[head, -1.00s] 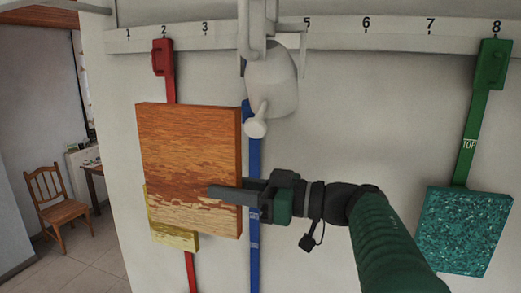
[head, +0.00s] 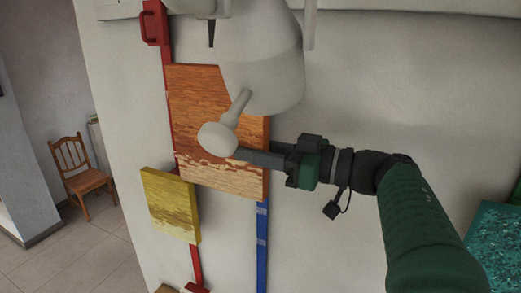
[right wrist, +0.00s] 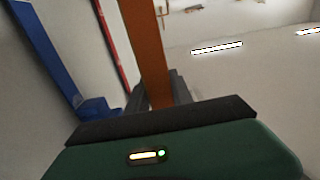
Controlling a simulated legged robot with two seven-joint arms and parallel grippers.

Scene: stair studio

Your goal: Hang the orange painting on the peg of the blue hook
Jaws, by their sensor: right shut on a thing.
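The orange painting (head: 205,110), a thick panel with orange-brown and pale bands, is upright in front of the wall in the head view. My right gripper (head: 247,156) is shut on its right edge. The blue hook's strap (head: 262,245) runs down the wall below the painting; its upper part is hidden. In the right wrist view the painting's edge (right wrist: 147,50) stands between the fingers, and the blue strap (right wrist: 45,55) with a blue block, perhaps its peg (right wrist: 96,106), is to the left, apart from the painting. My left gripper is not in view.
A yellow painting (head: 170,205) hangs at the red strap, below left of the orange one. A red hook (head: 155,24) is above it. A teal painting (head: 493,245) is at the lower right. A pale grey rounded shape (head: 265,60) covers the orange painting's upper right.

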